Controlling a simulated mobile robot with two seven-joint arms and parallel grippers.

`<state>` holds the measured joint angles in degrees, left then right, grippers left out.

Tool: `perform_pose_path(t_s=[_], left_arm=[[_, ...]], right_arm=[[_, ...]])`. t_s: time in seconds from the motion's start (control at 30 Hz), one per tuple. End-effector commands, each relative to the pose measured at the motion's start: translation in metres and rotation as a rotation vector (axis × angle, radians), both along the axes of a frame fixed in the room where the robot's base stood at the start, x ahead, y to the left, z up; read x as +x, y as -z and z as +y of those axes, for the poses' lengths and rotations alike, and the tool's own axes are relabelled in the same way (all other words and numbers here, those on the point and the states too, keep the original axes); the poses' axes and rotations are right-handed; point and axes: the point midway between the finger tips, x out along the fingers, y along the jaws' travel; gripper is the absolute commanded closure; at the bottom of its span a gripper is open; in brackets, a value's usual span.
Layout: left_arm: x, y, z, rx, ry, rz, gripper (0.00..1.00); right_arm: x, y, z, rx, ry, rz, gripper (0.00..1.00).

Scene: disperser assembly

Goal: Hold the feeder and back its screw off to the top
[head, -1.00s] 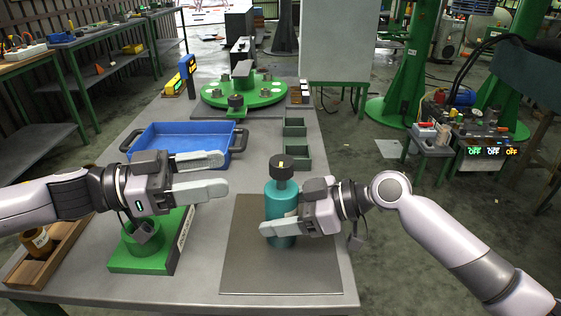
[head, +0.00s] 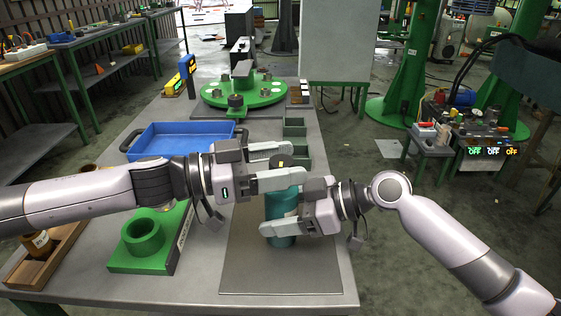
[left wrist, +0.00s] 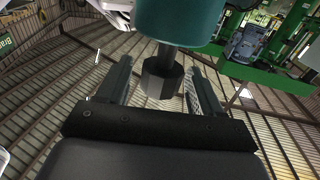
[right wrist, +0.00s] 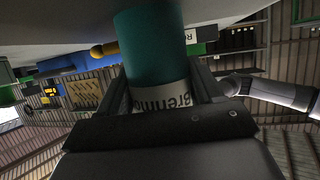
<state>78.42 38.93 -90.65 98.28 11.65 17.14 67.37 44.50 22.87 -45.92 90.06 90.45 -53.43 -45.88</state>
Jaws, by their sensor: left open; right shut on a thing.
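The feeder is a teal cylinder (head: 280,208) standing upright on the grey mat. In the right wrist view its teal body (right wrist: 152,45) and a white lettered label show between the fingers. My right gripper (head: 268,228) is shut on the feeder's body. The feeder's dark screw head (left wrist: 160,76) shows in the left wrist view, between the two open fingers and apart from both. My left gripper (head: 296,164) is open around the screw head at the feeder's top, and it mostly hides the screw in the head view.
A grey mat (head: 250,275) lies under the feeder. A green ring stand (head: 143,236) and a wooden rack (head: 45,262) are to the left. A blue tray (head: 160,140), green bins (head: 294,128) and a green round fixture (head: 243,94) are farther back.

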Motion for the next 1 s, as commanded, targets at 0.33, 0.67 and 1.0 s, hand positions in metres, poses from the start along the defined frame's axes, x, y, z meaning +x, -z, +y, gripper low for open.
perform_pose_path(t_s=[0.33, 0.67, 1.0], left_arm=[[0.0001, 0.0001, 0.0004, 0.000, 0.000, 0.000, 0.86], [-0.0003, 0.0006, -0.0002, -0.003, -0.042, 0.000, 0.86], [-0.0023, 0.0012, -0.0019, -0.006, -0.230, 0.005, 0.86]], right_arm=[[0.0002, -0.0008, 0.0002, 0.002, 0.001, -0.002, 0.86], [0.0002, -0.0008, 0.0001, 0.002, 0.001, -0.002, 0.86], [0.0000, -0.0009, 0.0004, 0.002, -0.001, -0.002, 0.86]])
